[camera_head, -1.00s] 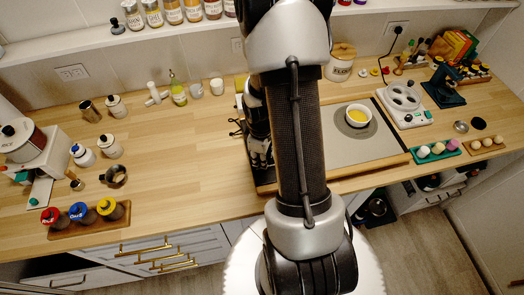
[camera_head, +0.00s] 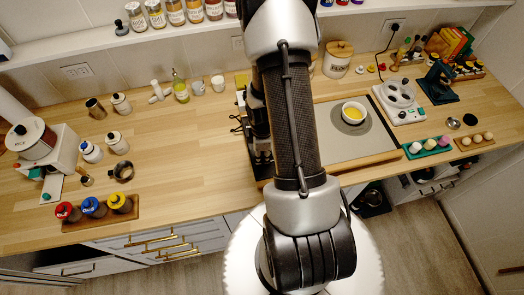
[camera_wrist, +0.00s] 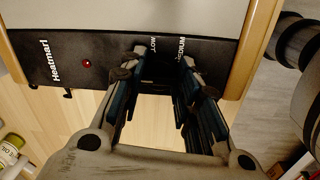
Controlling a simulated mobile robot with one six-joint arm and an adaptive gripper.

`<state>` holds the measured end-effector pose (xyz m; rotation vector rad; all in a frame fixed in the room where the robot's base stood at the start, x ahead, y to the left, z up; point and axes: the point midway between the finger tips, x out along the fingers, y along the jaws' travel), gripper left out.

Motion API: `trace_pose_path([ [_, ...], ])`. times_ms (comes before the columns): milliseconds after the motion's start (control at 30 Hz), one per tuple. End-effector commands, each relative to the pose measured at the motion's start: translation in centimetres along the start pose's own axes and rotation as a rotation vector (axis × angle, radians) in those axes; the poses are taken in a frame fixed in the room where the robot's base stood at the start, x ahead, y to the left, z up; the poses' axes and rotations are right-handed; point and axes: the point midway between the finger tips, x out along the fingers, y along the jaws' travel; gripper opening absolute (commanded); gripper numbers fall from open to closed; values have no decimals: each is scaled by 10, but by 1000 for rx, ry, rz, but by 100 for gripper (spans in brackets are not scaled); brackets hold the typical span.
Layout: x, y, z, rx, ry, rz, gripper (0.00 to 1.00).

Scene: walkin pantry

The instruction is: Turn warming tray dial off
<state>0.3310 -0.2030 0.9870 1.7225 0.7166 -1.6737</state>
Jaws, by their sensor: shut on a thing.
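The warming tray (camera_head: 347,148) has a grey top and a wooden frame on the counter. The wrist view shows its black control panel (camera_wrist: 115,56) with the label "Heatmart", a small red light and the words LOW and MEDIUM. My gripper (camera_wrist: 163,68) is at the panel's front edge, one finger by each word. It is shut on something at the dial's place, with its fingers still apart. The dial itself is hidden by the fingers. In the head view my arm covers most of the panel.
A white bowl (camera_head: 353,112) with yellow contents stands on a dark round patch on the tray. A white plugged-in appliance (camera_head: 397,100) and an egg holder (camera_head: 430,148) are to the right. Red, blue and yellow-lidded jars (camera_head: 94,208) stand at left.

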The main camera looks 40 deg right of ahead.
Motion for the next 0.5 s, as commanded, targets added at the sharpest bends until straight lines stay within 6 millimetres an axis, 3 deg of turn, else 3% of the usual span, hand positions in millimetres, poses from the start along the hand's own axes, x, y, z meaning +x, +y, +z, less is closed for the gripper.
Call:
trace_pose_path([
  [167,1,-1,0,-2,-1,-3,6],
  [200,1,-1,0,-2,-1,-3,32],
  [500,0,-1,0,0,0,-1,51],
])
